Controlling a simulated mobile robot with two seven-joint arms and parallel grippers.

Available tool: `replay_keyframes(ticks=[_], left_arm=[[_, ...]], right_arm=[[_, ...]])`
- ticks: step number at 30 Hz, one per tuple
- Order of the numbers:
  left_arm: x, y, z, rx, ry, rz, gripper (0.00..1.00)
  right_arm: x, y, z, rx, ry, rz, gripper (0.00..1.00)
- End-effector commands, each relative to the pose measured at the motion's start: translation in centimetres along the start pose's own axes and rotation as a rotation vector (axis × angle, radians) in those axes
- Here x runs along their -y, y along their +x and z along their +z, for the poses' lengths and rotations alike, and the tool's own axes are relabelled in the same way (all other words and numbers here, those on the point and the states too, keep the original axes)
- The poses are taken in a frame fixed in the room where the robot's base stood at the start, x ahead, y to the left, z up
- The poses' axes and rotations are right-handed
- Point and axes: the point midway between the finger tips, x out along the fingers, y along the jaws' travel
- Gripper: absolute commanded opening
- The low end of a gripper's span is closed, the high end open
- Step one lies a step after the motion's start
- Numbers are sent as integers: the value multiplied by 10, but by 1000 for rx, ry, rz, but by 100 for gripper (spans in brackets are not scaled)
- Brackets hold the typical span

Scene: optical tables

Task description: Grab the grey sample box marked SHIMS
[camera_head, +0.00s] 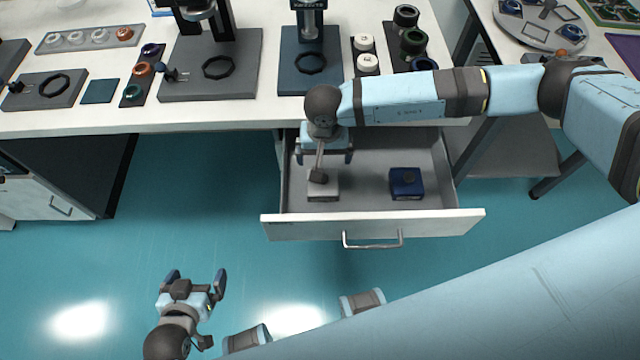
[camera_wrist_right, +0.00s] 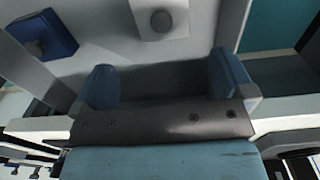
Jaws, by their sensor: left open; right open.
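A grey box (camera_head: 323,190) with a dark knob on its lid sits on the floor of the open drawer, toward its left side. In the right wrist view the grey box (camera_wrist_right: 178,30) is at the top, beyond the fingertips; no marking is readable. My right gripper (camera_head: 325,158) is open and empty over the drawer, apart from the box and partly covering the view of it. The right wrist view shows its two blue fingers (camera_wrist_right: 165,82) spread with nothing between them. My left gripper (camera_head: 195,283) is open and empty, low over the floor at the lower left.
A blue box (camera_head: 406,188) with a knob stands to the right in the same drawer (camera_head: 372,224). The bench top (camera_head: 270,112) above holds microscopes, mounts and rings. A second table (camera_head: 482,30) is at the upper right. The floor left of the drawer is clear.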

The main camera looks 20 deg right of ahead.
Motion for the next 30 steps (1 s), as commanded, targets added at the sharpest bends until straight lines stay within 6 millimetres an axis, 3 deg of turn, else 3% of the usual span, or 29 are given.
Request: replay_keyframes(ticks=[9,17,24,30], left_arm=[[1,-1,-2,-5,1,-2,100],[2,-2,0,1,5,-3,100],[2,-3,-2,-2,9,-3,100],[2,-3,-2,-2,10,-3,100]], right_arm=[[2,59,2,5,3,-3,100],[2,79,2,6,4,-4,100],[3,114,-1,6,4,-5,100],[3,122,-1,5,3,-6,100]])
